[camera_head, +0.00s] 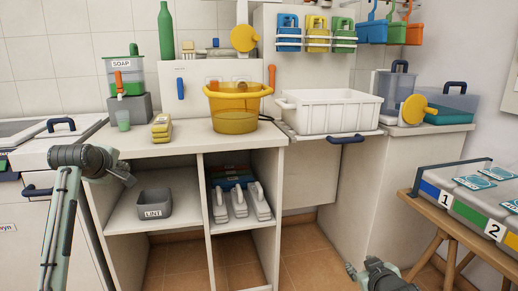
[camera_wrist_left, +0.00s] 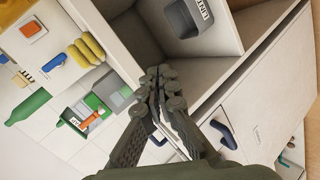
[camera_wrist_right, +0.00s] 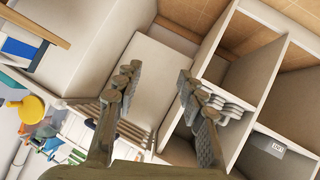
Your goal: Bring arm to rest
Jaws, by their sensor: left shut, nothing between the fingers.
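My right gripper (camera_head: 352,270) is low at the bottom edge of the head view, over the tiled floor. In the right wrist view its fingers (camera_wrist_right: 157,76) stand wide apart, open and empty. Most of the right arm is out of the head view.
A grey lint bin (camera_head: 154,203) sits on the shelf below. A wooden stand (camera_head: 452,225) with numbered bins is at right. Tiled floor (camera_head: 300,255) is free between.

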